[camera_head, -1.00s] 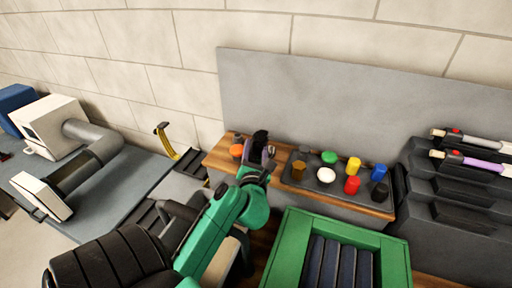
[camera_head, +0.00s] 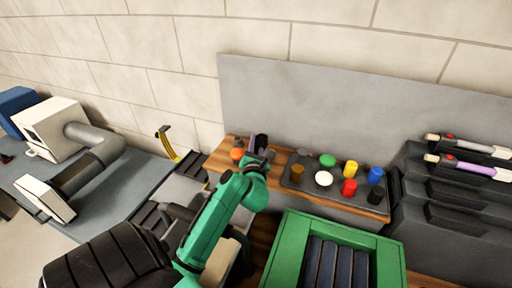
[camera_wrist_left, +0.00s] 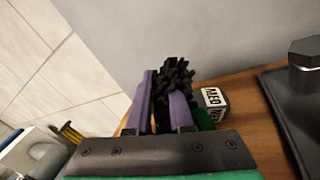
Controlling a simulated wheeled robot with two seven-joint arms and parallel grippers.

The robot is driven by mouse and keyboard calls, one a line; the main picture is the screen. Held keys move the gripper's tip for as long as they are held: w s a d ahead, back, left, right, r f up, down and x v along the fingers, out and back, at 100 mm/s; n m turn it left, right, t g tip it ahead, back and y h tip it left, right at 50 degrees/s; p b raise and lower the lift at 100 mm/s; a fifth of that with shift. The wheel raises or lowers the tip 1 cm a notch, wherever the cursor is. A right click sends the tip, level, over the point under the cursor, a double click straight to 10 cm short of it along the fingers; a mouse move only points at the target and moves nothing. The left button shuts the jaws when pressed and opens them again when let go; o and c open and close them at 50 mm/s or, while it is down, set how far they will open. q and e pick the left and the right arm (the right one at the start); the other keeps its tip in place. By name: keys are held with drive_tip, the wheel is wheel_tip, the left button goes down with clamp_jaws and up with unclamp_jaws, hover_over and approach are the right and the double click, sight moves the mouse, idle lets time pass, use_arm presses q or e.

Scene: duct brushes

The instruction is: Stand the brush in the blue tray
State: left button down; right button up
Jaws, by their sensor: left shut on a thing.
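My left gripper (camera_head: 259,143) is over the wooden shelf, near its left end. In the left wrist view its purple fingers (camera_wrist_left: 163,108) are shut on the brush (camera_wrist_left: 175,80), whose black bristle head stands up between and above the fingertips. The lower part of the brush is hidden by the gripper, so I cannot tell whether it touches the shelf. No tray that is clearly blue shows; a blue box-like thing (camera_head: 14,104) is cut off at the far left. My right gripper is not in view.
A dark tray (camera_head: 287,182) with several coloured caps lies right of the gripper. An orange item (camera_head: 237,153) is close on its left. A block marked MED (camera_wrist_left: 213,103) stands beside the fingers. A green-framed bin (camera_head: 282,243) is in front; a grey panel (camera_head: 320,105) rises behind.

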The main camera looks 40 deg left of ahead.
use_arm(q)
wheel_tip(320, 180, up, 20)
drive_tip(key=p, duration=0.3)
drive_tip(key=shift+p, duration=0.4)
drive_tip(key=shift+s, duration=0.1)
